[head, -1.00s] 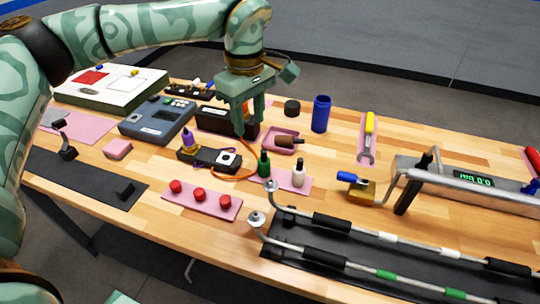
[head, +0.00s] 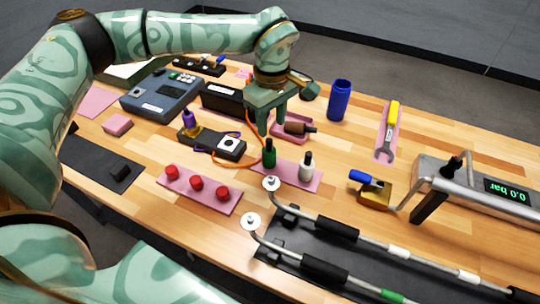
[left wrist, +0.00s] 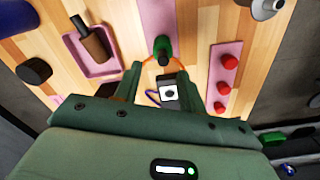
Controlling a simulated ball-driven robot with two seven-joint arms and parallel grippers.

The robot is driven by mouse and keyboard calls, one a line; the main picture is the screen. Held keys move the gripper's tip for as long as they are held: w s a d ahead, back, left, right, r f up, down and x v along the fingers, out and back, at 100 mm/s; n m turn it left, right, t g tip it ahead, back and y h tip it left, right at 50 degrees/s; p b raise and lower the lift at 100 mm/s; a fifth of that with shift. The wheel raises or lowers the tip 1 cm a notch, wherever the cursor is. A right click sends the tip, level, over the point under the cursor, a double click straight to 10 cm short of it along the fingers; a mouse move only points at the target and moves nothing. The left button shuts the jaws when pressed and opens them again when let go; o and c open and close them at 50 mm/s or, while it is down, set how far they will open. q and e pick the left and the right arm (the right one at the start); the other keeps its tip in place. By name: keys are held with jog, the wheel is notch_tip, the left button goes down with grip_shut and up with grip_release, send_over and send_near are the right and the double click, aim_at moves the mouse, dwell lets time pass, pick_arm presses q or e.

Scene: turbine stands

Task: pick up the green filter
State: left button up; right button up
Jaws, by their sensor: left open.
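The green filter (head: 269,153), a small green cylinder with a dark top, stands upright at the left end of a pink mat (head: 301,177). In the left wrist view the green filter (left wrist: 162,54) shows just beyond the fingertips, near the middle of the gap. My left gripper (head: 272,127) points down above and slightly behind the filter. It is open and empty, with its fingers (left wrist: 160,73) apart in the left wrist view. My right gripper is not in view.
A white bottle (head: 306,166) stands close to the filter's right. A pink tray (head: 283,119) with a brown-and-black item lies behind. Red knobs (head: 196,183) and a black box with an orange cable (head: 259,162) lie left. A blue cylinder (head: 339,100) stands behind right.

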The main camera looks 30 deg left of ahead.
aim_at(269, 140)
pick_arm(q)
jog(key=shift+s+f, duration=0.15)
jog(key=shift+f, duration=0.4)
notch_tip(269, 140, down, 4)
jog(key=shift+a+f+b, duration=0.15)
jog(key=shift+f+b, duration=0.1)
jog(key=shift+b, duration=0.25)
jog(key=shift+s+r, duration=0.1)
grip_shut()
